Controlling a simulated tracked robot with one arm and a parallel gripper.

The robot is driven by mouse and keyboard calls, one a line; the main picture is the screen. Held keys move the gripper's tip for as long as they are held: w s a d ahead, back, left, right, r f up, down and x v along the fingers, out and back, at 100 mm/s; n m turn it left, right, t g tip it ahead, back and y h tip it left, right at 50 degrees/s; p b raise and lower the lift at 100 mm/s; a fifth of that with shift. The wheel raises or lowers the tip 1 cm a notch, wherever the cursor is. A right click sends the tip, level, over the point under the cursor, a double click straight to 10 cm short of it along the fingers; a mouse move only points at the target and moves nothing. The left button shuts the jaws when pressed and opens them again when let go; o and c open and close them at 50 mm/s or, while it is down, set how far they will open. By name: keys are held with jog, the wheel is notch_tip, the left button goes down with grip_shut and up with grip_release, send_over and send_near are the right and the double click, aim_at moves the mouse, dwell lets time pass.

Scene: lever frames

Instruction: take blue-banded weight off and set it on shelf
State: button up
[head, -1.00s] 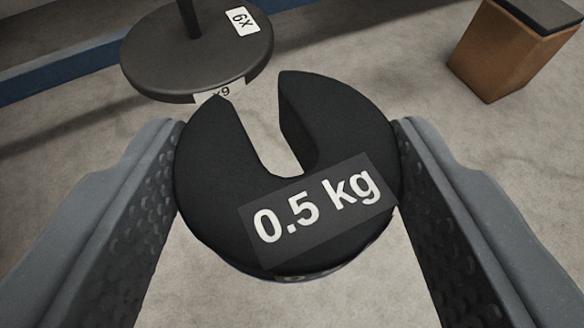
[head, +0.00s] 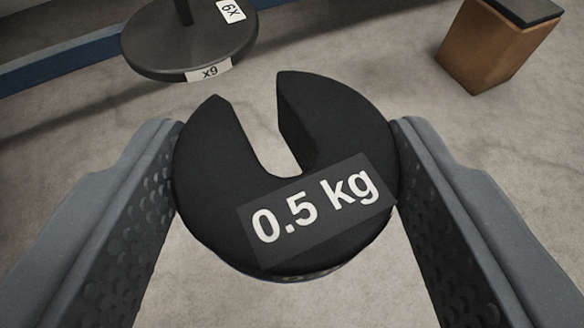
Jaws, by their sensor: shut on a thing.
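A black slotted weight (head: 215,205) marked "0.5 kg" is held between the two fingers of my gripper (head: 288,185). Its slot opens away from me, toward the top of the picture. A narrow strip of its side shows at the lower edge, too dark and small to tell the band's colour clearly. My gripper is shut on it, one finger on each side. The weight hangs clear above the grey floor. No shelf can be made out for certain.
A round dark plate (head: 185,50) with a rod and "x9" labels stands at the upper left, apart from the weight. A brown block (head: 485,45) with a dark top stands at the upper right. A blue rail (head: 60,70) runs along the upper left. Floor between is clear.

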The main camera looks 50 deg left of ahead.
jog(key=shift+d, duration=0.1)
jog(key=s+d+p, duration=0.1)
jog(key=d+p, duration=0.2)
jog(key=d, duration=0.3)
jog(key=shift+s, duration=0.4)
dwell(0.8)
jog(key=shift+w+d, duration=0.1)
jog(key=shift+d, duration=0.05)
